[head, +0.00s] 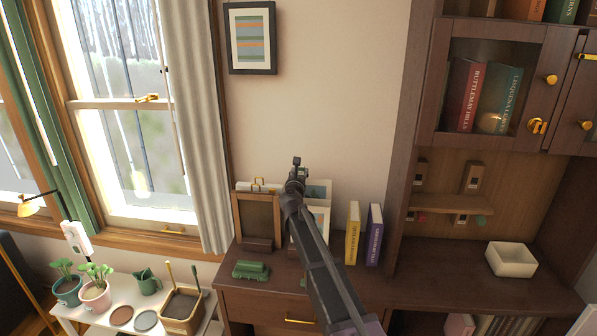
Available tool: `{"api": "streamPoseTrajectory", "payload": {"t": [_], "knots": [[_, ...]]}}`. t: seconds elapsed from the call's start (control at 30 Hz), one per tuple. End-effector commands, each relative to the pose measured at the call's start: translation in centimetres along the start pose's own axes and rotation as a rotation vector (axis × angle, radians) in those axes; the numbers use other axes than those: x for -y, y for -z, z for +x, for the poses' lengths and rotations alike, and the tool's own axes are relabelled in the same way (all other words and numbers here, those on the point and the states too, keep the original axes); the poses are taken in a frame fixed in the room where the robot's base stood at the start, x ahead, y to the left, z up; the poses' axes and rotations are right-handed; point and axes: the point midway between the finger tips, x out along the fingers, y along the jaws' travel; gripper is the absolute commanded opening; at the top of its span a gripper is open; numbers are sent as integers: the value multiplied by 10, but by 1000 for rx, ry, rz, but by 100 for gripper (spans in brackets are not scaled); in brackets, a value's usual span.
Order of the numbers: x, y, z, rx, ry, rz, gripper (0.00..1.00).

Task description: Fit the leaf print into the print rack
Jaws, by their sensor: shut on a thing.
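My gripper (297,178) is at the back of the brown desk, seen from behind, with its fingertips mostly hidden by my own arm. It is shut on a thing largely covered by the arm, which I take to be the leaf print. A pale sheet or print (319,189) shows just right of the gripper, and a second pale framed piece (320,217) shows below it. Their pictures are too small and covered to read. A wooden frame-like stand (257,219) with a brown inside stands left of the gripper. I cannot tell for sure which piece is the print rack.
A yellow book (352,233) and a purple book (374,235) stand upright to the right. A white bowl (511,259) stands far right. A framed striped picture (250,38) hangs on the wall above.

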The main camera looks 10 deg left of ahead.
Motion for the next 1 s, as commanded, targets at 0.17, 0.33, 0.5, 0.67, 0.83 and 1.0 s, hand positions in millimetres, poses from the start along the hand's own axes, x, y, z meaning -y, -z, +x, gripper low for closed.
{"api": "streamPoseTrajectory", "payload": {"t": [0.17,0.33,0.5,0.67,0.83,1.0], "knots": [[0,7,0,-5,-1,12,1],[1,7,0,-5,0,12,1],[1,9,0,-5,0,12,1],[1,12,2,-7,0,11,1],[1,15,5,-9,1,9,1],[0,18,8,-12,1,10,1]]}}
